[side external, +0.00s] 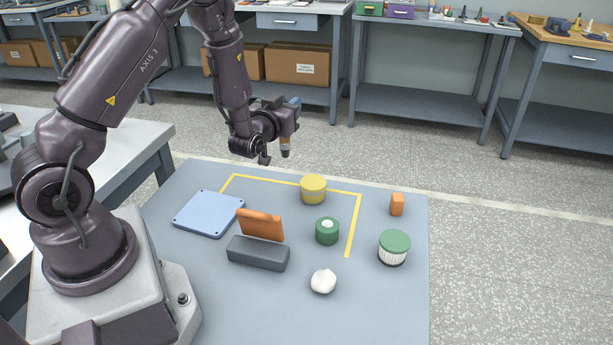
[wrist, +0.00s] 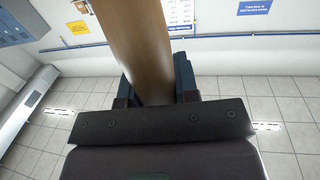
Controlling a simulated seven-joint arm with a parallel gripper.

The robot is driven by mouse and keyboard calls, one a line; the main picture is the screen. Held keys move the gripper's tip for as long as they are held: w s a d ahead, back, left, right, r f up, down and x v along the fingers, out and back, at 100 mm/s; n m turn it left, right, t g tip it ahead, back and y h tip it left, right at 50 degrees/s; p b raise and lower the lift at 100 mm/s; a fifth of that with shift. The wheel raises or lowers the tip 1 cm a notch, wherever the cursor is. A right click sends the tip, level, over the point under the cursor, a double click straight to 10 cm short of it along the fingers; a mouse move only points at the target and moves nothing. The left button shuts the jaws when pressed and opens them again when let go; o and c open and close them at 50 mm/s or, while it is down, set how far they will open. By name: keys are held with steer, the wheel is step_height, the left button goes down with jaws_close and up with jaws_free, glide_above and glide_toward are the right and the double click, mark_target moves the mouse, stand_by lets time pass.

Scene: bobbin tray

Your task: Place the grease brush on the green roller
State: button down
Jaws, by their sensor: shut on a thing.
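My gripper (side external: 288,128) is raised above the back of the table, well clear of the things on it. It is shut on a brown, wood-like handle, which I take for the grease brush (side external: 285,142); a dark tip points down. In the wrist view the brown handle (wrist: 140,50) stands between the dark jaws (wrist: 158,88); its far end is cut off. A short green cylinder (side external: 327,236) with a white spot on top stands mid-table. A second cylinder, green-topped with ribbed white sides (side external: 394,247), stands to its right. I cannot tell for sure which is the green roller.
A yellow cylinder (side external: 313,190) stands behind the green one. A small orange block (side external: 397,204) is at back right, a white lump (side external: 323,281) in front. An orange slab (side external: 260,224) stands by a grey block (side external: 258,253). A blue plate (side external: 209,213) lies at left.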

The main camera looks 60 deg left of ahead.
steer(key=w+d+r+m+t+h, duration=0.1)
steer(key=d+r+m+t+h, duration=0.15)
steer(key=d, duration=1.75)
step_height(320, 180, down, 8)
steer(key=a+n+g, duration=0.1)
steer(key=shift+s+a+f+y, duration=0.15)
steer(key=shift+s+f+y, duration=0.05)
steer(key=shift+s+y, duration=0.25)
steer(key=shift+g, duration=0.25)
steer(key=shift+f, duration=0.15)
steer(key=c, duration=0.9)
jaws_free()
steer(key=shift+o, duration=0.2)
